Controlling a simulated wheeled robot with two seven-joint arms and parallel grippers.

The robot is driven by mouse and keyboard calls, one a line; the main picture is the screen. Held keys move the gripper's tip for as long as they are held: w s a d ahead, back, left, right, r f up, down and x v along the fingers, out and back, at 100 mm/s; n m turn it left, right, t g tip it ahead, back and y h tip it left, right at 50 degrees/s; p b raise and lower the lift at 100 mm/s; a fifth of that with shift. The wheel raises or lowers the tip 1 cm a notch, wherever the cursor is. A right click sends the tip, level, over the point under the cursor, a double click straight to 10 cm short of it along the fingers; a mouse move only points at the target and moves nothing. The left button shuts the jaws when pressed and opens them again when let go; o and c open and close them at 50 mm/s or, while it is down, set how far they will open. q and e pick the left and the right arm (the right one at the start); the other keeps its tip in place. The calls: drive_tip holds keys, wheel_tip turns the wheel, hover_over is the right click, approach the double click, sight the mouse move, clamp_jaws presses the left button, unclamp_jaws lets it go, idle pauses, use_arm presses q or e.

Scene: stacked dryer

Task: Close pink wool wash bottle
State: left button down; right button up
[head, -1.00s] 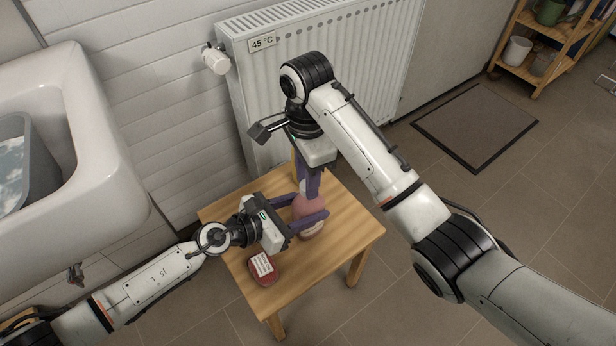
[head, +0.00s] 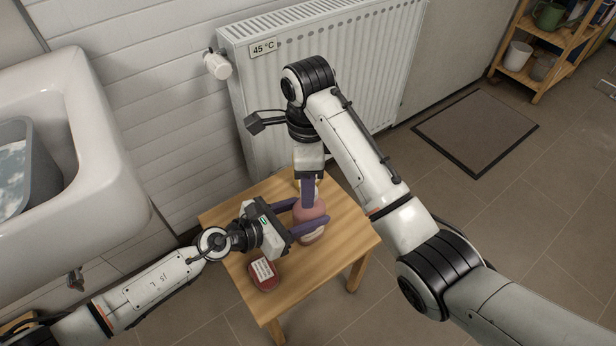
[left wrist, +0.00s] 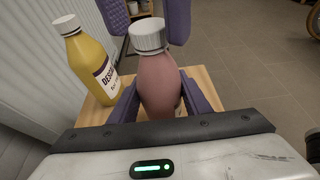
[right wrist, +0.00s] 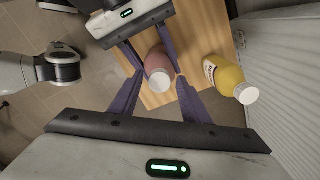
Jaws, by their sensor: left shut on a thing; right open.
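The pink bottle (head: 309,216) stands on the wooden stool; it also shows in the left wrist view (left wrist: 160,82) and right wrist view (right wrist: 157,62). My left gripper (head: 306,213) is shut around its body from the left. A white ribbed cap (left wrist: 148,34) sits on top of the bottle, also visible in the right wrist view (right wrist: 160,80); I cannot tell how tightly it is on. My right gripper (right wrist: 158,98) is open, above the bottle, with its fingers either side of the cap and a gap to it. In the head view the right hand hides the cap.
A yellow bottle (left wrist: 90,62) with a white cap stands close beside the pink bottle. A round red labelled item (head: 264,274) lies near the stool's (head: 350,233) front-left edge. A radiator (head: 310,80) stands behind, and a sink (head: 95,150) is at left.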

drive_tip(key=r+n, duration=0.1)
drive_tip(key=a+n, duration=0.1)
drive_tip(key=r+n+y, duration=0.1)
drive_tip(key=n, duration=0.1)
drive_tip(key=shift+w+a+r, duration=0.25)
drive_tip(key=shift+w+r, duration=0.1)
drive_tip(key=r+n, duration=0.1)
drive_tip(key=n, duration=0.5)
drive_tip(key=r+n, duration=0.1)
drive_tip(key=n, duration=0.6)
drive_tip(key=r+n, duration=0.2)
drive_tip(key=n, duration=0.5)
drive_tip(key=shift+w+d+h, duration=0.1)
drive_tip(key=shift+d+h, duration=0.2)
drive_tip(key=n, duration=0.5)
drive_tip(key=shift+d+r, duration=0.3)
drive_tip(key=n, duration=0.4)
drive_tip(key=shift+s+d+r+n+h, duration=0.15)
drive_tip(key=shift+s+d+n+h, duration=0.15)
drive_tip(key=shift+s+d, duration=0.1)
